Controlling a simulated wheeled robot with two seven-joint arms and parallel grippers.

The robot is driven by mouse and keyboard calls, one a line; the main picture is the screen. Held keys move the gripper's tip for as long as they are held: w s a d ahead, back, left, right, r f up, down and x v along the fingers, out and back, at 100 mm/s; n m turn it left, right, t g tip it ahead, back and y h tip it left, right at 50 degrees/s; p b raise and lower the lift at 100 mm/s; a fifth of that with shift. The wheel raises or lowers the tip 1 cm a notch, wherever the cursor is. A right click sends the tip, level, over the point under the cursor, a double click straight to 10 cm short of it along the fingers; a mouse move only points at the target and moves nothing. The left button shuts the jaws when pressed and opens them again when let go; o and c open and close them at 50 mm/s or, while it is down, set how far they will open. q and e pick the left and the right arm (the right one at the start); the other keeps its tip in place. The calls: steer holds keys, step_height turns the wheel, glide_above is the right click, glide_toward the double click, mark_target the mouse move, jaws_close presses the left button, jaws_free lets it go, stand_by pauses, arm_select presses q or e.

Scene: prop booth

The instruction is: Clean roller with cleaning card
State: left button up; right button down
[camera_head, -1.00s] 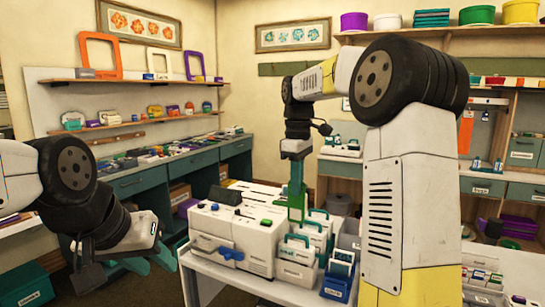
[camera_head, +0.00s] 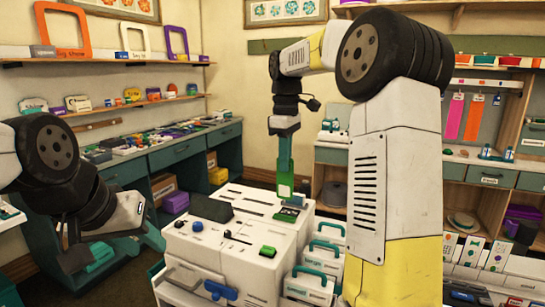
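A white machine (camera_head: 265,245) with rollers hidden inside stands at the lower middle. It has a dark panel, green buttons and a blue handle (camera_head: 220,291) on its front. My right gripper (camera_head: 284,190) points straight down at the machine's far right edge, beside a small green part (camera_head: 293,201) on top. Its fingers are seen edge-on with a brighter green strip at the lower end; I cannot tell whether that is a cleaning card. My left gripper (camera_head: 130,248) hangs left of the machine, apart from it, with teal fingers that look spread and empty.
White boxes with teal handles (camera_head: 315,270) stand close along the machine's right side. My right arm hides what lies behind it. A teal workbench (camera_head: 180,152) with many small items runs along the left wall. Bare floor shows between bench and machine.

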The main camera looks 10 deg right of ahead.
mark_target(285, 186)
steer(key=shift+f, duration=2.25)
steer(key=shift+s+f, duration=0.1)
steer(key=shift+f, duration=0.15)
step_height(285, 186, down, 9)
steer(key=shift+r, duration=0.15)
stand_by(1.1)
stand_by(0.6)
steer(key=shift+r, duration=3.2)
steer(key=shift+f, duration=0.1)
